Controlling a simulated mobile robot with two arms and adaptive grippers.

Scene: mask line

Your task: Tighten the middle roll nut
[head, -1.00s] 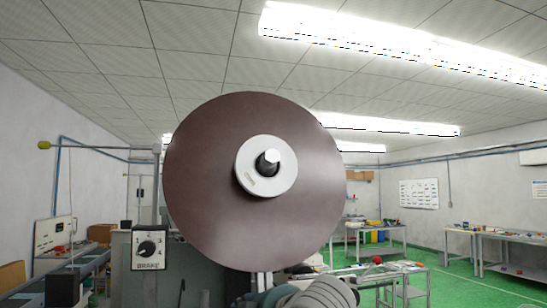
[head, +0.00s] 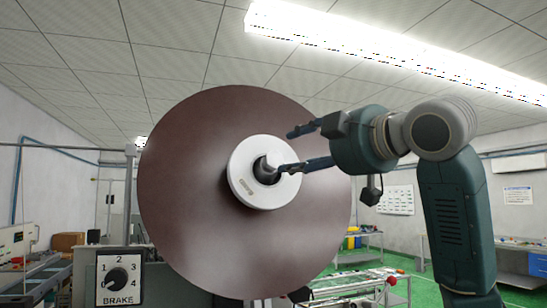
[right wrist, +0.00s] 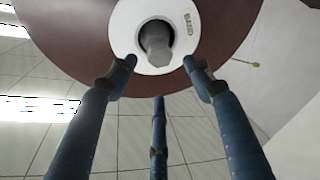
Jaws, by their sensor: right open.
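A large brown roll (head: 190,210) stands upright, face towards me, in the head view. At its centre is a white round nut (head: 242,185) with a small label, around a dark opening and a grey spindle end. My right gripper (head: 292,150) comes in from the right with its fingers spread, at the right side of the nut. One fingertip overlaps the nut in the picture; I cannot tell if it touches. In the right wrist view, the nut (right wrist: 125,30) lies just beyond the three open fingers (right wrist: 160,72), and nothing is between them. My left gripper is not in view.
A brake dial panel (head: 119,277) stands below left of the roll. Workbenches (head: 360,275) stand behind at right on a green floor. A conveyor (head: 30,280) is at the far left. The space above the roll is clear up to the ceiling lights.

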